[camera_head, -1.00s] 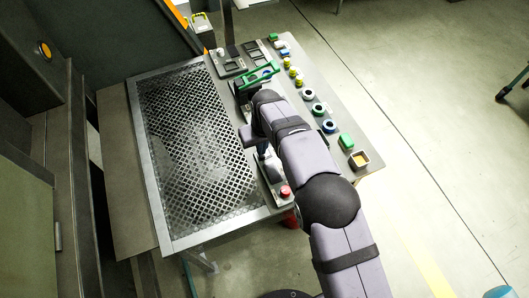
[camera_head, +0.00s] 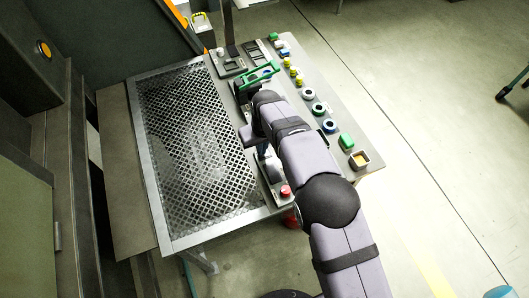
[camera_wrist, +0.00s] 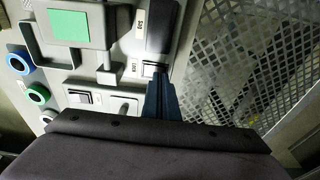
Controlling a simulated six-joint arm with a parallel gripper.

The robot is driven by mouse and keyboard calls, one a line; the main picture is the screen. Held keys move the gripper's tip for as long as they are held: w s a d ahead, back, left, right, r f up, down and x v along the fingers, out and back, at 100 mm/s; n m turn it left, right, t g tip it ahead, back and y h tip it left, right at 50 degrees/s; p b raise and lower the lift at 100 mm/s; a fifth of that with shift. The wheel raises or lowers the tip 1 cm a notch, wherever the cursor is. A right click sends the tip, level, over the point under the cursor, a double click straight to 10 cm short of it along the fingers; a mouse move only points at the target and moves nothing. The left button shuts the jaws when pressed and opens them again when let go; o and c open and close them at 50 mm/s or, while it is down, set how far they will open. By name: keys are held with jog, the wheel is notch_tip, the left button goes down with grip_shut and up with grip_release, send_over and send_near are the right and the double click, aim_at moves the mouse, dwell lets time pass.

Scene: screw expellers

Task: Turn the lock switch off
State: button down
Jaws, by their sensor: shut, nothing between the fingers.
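A small light rocker switch (camera_wrist: 150,70) with a short printed label beside it, likely the lock switch, sits on the grey panel in the wrist view. Its lower edge is partly covered by my fingers. My gripper (camera_wrist: 157,82) is shut and empty, with its dark blue fingertips at the switch. I cannot tell whether they touch it or which way the switch is set. In the head view my arm hides the switch.
A dark raised block (camera_wrist: 155,25) stands just beyond the switch. A grey block with a green square (camera_wrist: 68,26) and another rocker switch (camera_wrist: 82,97) are to the left. Perforated metal grating (camera_head: 190,140) lies to one side. A red button (camera_head: 286,190) is near the panel's front.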

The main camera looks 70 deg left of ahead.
jog(key=shift+f+b, duration=0.3)
jog(key=shift+f, duration=0.2)
jog(key=shift+r, duration=0.15)
notch_tip(320, 180, up, 7)
jog(key=p, duration=0.4)
dwell(0.7)
dwell(0.3)
